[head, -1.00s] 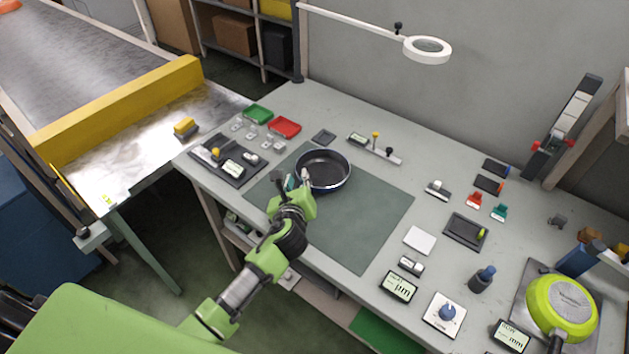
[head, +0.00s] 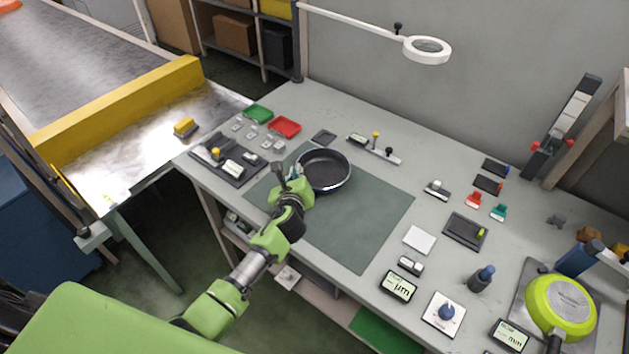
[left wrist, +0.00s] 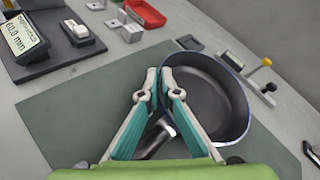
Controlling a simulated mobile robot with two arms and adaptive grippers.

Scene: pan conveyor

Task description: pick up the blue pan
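The blue pan (head: 323,171), dark inside with a blue rim, sits upright on the green-grey mat (head: 365,215) on the workbench. It also shows in the left wrist view (left wrist: 212,100), its dark handle pointing down and left. My right gripper is not in view.
A green pan (head: 562,305) lies upside down at the right. A gauge tray (head: 228,160), a red bin (head: 285,127) and a stand with knobs (head: 375,149) surround the mat. A conveyor with a yellow barrier (head: 120,108) is at the left. The mat's right part is clear.

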